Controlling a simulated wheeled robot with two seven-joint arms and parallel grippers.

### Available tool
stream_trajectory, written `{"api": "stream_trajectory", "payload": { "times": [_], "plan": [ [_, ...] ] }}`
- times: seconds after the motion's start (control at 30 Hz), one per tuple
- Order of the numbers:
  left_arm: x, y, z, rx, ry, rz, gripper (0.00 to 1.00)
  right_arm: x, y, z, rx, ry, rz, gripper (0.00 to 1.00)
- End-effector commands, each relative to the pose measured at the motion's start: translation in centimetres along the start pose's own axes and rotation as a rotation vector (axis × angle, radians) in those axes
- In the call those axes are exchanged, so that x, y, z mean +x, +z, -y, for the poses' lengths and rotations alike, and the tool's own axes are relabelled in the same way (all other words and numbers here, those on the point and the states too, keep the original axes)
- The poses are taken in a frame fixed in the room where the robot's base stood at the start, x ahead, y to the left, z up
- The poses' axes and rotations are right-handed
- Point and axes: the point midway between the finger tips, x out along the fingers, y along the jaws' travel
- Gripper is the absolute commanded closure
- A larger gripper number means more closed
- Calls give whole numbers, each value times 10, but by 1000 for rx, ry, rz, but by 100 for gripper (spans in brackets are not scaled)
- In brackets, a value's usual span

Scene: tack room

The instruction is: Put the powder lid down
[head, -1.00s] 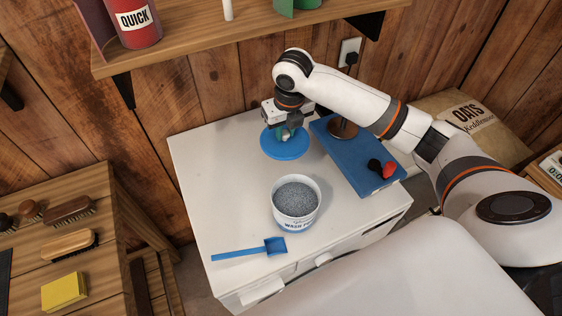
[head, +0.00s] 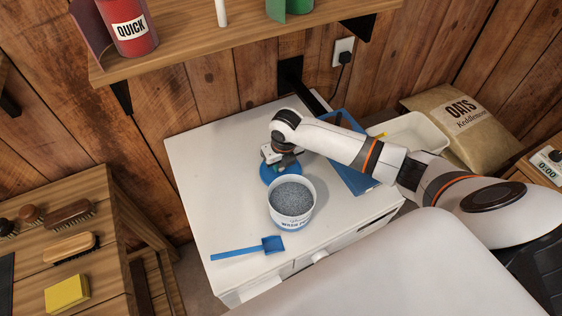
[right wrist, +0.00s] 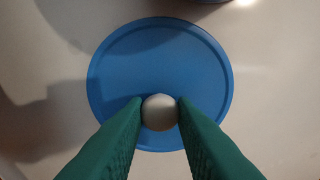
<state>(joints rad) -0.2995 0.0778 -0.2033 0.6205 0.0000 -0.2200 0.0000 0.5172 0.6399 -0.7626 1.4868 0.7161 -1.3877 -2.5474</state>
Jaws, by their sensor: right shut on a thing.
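The powder lid is a round blue disc (head: 265,173) with a pale round knob; it fills the middle of the right wrist view (right wrist: 160,70). My right gripper (head: 283,162) is shut on the knob (right wrist: 160,112), one green finger on each side. The lid is over the white cabinet top, just behind the tub; whether it touches the top I cannot tell. The open white tub (head: 291,216) of grey powder stands upright and hides part of the lid in the head view. My left gripper is not in view.
A blue scoop (head: 245,249) lies at the cabinet's front left. A blue mat (head: 350,178) lies on the right, partly under my arm. The white top (head: 215,165) is clear left of the lid. A wooden bench with brushes (head: 69,215) and a yellow sponge (head: 66,292) stands left.

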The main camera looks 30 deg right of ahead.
Motion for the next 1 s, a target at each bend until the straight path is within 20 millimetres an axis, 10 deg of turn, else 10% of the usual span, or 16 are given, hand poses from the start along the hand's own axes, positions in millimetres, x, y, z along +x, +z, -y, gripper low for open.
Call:
{"api": "stream_trajectory", "payload": {
  "times": [0.4,0.43,0.57,1.0],
  "plan": [
    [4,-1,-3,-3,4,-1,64,9,1,0,0,0,-1,98],
    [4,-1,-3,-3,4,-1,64,8,1,0,0,0,-1,73],
    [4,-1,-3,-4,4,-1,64,8,1,0,0,0,0,54],
    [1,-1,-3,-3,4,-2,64,-8,-2,0,0,-1,-4,54]
  ]
}}
